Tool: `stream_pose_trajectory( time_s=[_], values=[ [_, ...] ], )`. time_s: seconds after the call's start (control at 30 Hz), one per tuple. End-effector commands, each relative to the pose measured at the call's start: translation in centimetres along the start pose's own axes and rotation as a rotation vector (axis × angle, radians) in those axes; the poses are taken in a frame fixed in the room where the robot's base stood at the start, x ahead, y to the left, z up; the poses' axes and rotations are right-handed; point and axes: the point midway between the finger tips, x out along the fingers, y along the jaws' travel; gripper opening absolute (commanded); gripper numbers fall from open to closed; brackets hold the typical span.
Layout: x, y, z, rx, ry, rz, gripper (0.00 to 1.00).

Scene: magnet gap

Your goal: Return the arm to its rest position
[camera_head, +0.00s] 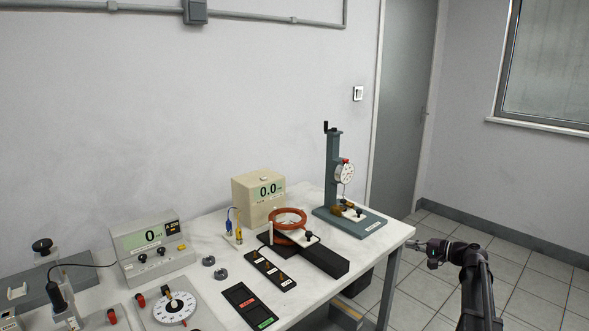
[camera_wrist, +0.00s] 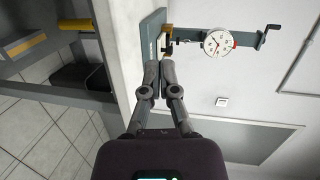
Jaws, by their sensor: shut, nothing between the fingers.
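My gripper (camera_head: 413,245) is at the right in the head view, just off the right end of the table (camera_head: 392,240). It points left toward the table, with my dark arm behind it. In the wrist view my gripper (camera_wrist: 159,68) has its fingers close together, with nothing between them. The grey stand with a dial gauge (camera_head: 344,172) stands on the table's right end, beyond the gripper. The dial gauge also shows in the wrist view (camera_wrist: 217,43), turned sideways.
The table holds a beige meter (camera_head: 258,198), a red coil ring (camera_head: 289,216), a black slotted tray (camera_head: 248,305) and another meter (camera_head: 152,244). A dark bin-like thing (camera_head: 357,284) is under the table. Tiled floor (camera_head: 535,285) is open to the right, before the wall.

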Motion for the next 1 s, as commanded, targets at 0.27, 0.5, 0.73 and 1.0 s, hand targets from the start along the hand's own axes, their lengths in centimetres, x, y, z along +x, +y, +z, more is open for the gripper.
stream_pose_trajectory(
  time_s=[0.27, 0.5, 0.73, 1.0],
  values=[
    [2.1, 1.4, 3.4, -0.028, -0.046, 0.095, 0.0],
    [4.4, 3.4, 8.0, -0.07, -0.111, 0.233, 0.0],
    [6.6, 6.8, 15.5, -0.152, -0.214, 0.462, 0.0],
    [6.8, 11.0, 24.5, -0.286, -0.34, 0.786, 0.0]
  ],
)
